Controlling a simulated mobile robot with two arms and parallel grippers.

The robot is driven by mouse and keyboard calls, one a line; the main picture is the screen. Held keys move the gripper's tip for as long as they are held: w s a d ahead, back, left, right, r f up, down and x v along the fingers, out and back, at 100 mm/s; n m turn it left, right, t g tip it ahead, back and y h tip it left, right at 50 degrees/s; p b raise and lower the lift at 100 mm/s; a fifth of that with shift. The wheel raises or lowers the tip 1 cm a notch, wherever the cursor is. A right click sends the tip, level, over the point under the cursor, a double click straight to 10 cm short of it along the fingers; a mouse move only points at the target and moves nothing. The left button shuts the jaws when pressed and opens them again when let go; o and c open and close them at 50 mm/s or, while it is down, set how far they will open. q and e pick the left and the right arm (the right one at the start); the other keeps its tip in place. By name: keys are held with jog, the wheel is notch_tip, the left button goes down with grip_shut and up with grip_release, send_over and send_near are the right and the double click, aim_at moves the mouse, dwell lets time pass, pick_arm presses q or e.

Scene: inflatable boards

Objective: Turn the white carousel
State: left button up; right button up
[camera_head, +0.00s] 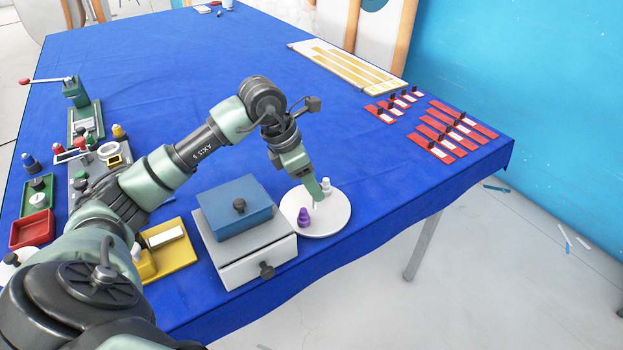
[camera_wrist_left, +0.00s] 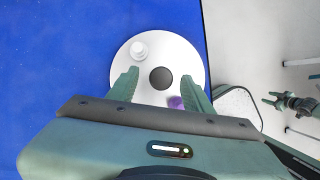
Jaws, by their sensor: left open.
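The white carousel (camera_head: 337,218) is a round disc on the blue table near its front edge. It carries a purple piece (camera_head: 304,217) and a white piece (camera_head: 326,185). My left gripper (camera_head: 316,199) is over the disc, pointing down, open. In the left wrist view the carousel (camera_wrist_left: 192,62) lies below the open fingers (camera_wrist_left: 160,86), with a dark round centre (camera_wrist_left: 161,78) between them. The white piece (camera_wrist_left: 139,50) is beyond the left finger, and the purple piece (camera_wrist_left: 176,102) is beside the right finger. Contact cannot be told. My right gripper (camera_wrist_left: 271,99) appears small at the right.
A white box with a drawer (camera_head: 258,264) and blue lid box (camera_head: 235,207) stands just left of the carousel. A yellow tray (camera_head: 176,252) lies farther left. Red holders (camera_head: 455,128) and a board (camera_head: 345,67) lie at the back right. The middle of the table is clear.

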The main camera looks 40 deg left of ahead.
pick_arm(q)
jog(key=shift+s+d, duration=0.1)
jog(key=c, duration=1)
grip_shut()
dwell(0.4)
